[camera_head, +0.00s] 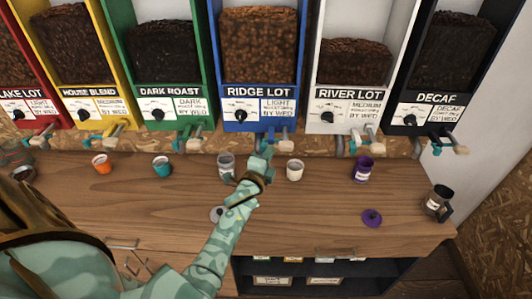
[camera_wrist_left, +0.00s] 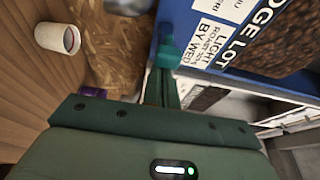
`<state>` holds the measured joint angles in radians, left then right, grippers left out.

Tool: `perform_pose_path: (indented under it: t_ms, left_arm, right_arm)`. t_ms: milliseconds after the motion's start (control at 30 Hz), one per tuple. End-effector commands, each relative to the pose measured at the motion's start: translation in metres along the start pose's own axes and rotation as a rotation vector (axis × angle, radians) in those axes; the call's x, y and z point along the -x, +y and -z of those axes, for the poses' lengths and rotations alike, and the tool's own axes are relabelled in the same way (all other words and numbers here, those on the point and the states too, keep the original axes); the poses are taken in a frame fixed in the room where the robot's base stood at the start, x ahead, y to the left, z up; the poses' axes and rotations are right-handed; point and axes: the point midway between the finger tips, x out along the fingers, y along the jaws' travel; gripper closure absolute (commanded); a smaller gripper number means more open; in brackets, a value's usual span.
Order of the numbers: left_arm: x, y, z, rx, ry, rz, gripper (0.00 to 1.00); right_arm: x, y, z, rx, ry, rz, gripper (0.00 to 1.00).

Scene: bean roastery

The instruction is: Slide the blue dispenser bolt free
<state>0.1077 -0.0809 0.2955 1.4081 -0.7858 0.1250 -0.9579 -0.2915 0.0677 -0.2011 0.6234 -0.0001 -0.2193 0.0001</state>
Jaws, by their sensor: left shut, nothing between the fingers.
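The blue dispenser (camera_head: 238,120), labelled RIDGE LOT, stands in the middle of the row. Its label and blue side also fill the upper right of the left wrist view (camera_wrist_left: 214,52). The bolt fittings (camera_head: 285,139) show under its front edge, small and partly hard to make out. My left gripper (camera_head: 264,160) is shut and empty just below these fittings, above the counter. In the left wrist view its narrow fingers (camera_wrist_left: 167,72) reach up close to the blue dispenser's underside. I cannot tell whether they touch the bolt. My right gripper is not in view.
A glass jar (camera_head: 226,163) stands left of my left gripper on the counter (camera_head: 325,205), and a white cup (camera_head: 294,170) to its right. A purple jar (camera_head: 362,170), purple lid (camera_head: 372,217) and dark mug (camera_head: 437,202) stand farther right. Neighbouring dispensers flank the blue one closely.

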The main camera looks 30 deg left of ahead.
Motion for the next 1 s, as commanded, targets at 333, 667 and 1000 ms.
perform_pose_path:
  t_ms: [333, 667, 1000]
  left_arm:
    - [0.000, 0.000, 0.001, 0.000, -0.001, 0.000, 1.00]
    - [0.012, -0.001, -0.035, -0.003, -0.002, -0.001, 1.00]
    - [0.013, 0.000, -0.040, -0.002, -0.004, 0.000, 1.00]
  right_arm:
    - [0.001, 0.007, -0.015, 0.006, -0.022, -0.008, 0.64]
    - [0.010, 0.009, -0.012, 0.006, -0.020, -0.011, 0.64]
    - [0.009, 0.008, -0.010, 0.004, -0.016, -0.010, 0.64]
